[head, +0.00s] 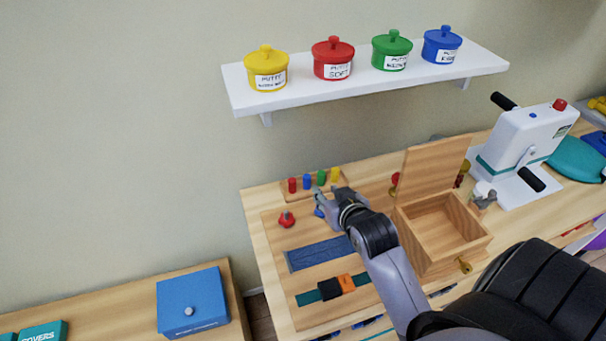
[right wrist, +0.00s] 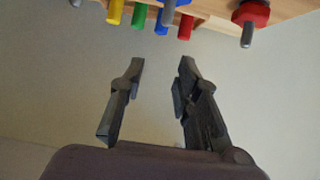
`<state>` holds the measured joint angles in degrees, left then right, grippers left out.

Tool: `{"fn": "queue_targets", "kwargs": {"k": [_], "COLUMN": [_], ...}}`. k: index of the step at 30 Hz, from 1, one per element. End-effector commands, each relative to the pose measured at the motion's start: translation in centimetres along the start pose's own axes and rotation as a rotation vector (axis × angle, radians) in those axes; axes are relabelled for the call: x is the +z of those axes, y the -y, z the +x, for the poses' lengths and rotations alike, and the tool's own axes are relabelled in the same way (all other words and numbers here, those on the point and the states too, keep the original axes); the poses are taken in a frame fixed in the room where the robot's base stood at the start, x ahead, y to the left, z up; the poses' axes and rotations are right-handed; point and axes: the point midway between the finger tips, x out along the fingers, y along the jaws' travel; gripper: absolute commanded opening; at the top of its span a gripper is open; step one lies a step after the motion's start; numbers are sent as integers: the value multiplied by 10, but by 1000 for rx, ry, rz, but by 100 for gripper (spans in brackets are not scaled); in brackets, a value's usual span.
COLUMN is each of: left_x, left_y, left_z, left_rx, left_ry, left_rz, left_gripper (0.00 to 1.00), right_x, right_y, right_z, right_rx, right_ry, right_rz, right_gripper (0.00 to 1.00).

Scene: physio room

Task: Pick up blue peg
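The blue peg (head: 307,182) stands in a small wooden peg rack (head: 312,189) at the back of the table, between a red peg (head: 292,185) and a green peg (head: 322,178). In the right wrist view the blue peg (right wrist: 161,24) shows at the top, ahead of the gap between the fingers. My right gripper (head: 325,202) is just in front of the rack. In the right wrist view its fingers (right wrist: 161,64) are apart with nothing between them. My left gripper is not in view.
A yellow peg (head: 335,174) stands at the rack's right end. A red knob (head: 286,219) is left of my gripper, and a blue item, partly hidden, is beneath it. An open wooden box (head: 440,225) is to the right. A white shelf (head: 365,88) with putty pots is above.

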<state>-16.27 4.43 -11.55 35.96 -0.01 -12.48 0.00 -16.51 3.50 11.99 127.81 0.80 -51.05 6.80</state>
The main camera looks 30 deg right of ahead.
Motion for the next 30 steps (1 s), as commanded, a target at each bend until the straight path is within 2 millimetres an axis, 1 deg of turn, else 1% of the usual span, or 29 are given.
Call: {"fn": "queue_targets", "kwargs": {"k": [6, 10, 12, 15, 18, 22, 26, 30], "left_x": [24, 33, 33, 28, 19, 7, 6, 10], "left_y": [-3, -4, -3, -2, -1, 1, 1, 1], "left_z": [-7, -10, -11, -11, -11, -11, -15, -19], "left_rx": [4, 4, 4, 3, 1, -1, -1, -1], "left_ry": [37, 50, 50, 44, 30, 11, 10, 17], "left_rz": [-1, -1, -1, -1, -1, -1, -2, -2], "left_gripper": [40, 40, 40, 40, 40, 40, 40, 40], "right_x": [-1, -1, -1, 0, 0, 0, 2, 4], "right_y": [0, 0, 0, 0, 0, 0, 0, 0], "right_z": [45, 72, 85, 99, 108, 114, 126, 144], "right_rx": [0, 0, 0, 0, 0, 0, 0, 0], "right_ry": [1, 1, 2, 1, 0, 0, 2, 1], "right_rz": [0, -1, -1, -1, -1, -1, 0, 0], "right_gripper": [30, 30, 30, 30, 30, 30, 30, 30]}}
